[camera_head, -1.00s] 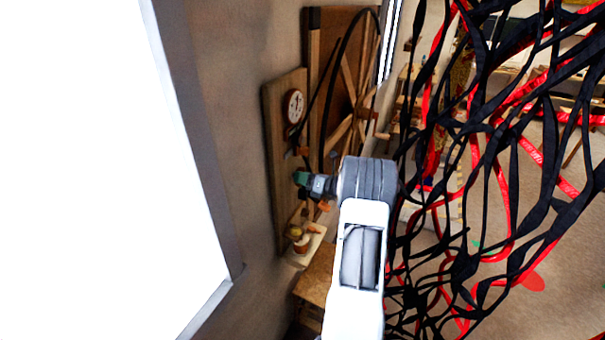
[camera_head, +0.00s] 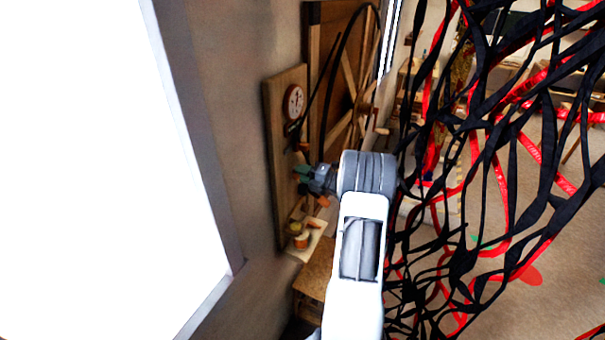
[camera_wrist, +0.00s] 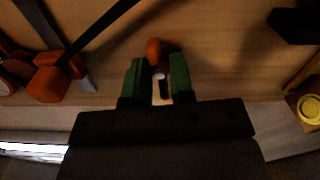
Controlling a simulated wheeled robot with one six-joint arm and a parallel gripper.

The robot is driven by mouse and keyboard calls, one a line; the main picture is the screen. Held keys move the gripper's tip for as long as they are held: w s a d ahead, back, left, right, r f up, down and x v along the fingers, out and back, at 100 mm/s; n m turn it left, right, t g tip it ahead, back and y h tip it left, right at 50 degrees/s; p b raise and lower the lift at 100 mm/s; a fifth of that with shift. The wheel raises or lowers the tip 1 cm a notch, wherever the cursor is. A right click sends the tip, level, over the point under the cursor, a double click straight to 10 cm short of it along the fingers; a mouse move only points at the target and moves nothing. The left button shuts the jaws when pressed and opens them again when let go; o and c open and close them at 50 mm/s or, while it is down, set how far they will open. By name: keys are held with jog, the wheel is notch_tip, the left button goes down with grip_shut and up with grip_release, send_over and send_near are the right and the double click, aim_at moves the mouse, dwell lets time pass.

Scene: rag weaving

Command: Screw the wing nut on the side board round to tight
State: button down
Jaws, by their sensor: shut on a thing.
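The side board (camera_head: 283,80) is a tall wooden panel against the wall in the head view, and its bare wood (camera_wrist: 225,60) fills much of the wrist view. An orange-red wing nut (camera_wrist: 153,47) sits between the tips of my gripper's green fingers, with a small pale tip and dark stub just below it in the picture. My gripper (camera_wrist: 158,65) is shut on it, and only its upper part shows. In the head view my gripper (camera_head: 303,173) reaches the board's face; the nut itself is too small to make out there.
A round white dial (camera_head: 293,102) is on the board above my gripper. A small ledge (camera_head: 308,250) with pots is below. An orange-ended tool (camera_wrist: 48,85) lies left of my fingers, a yellow round thing (camera_wrist: 311,108) right. Black and red woven strips (camera_head: 480,170) hang close right.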

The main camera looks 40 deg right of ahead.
jog(key=shift+m, duration=0.9)
jog(key=c, duration=1)
grip_release()
jog(key=b+v, duration=0.3)
jog(key=v, duration=1)
jog(key=shift+s+d+b, duration=0.25)
jog(key=shift+s+b, duration=0.05)
jog(key=shift+b, duration=0.05)
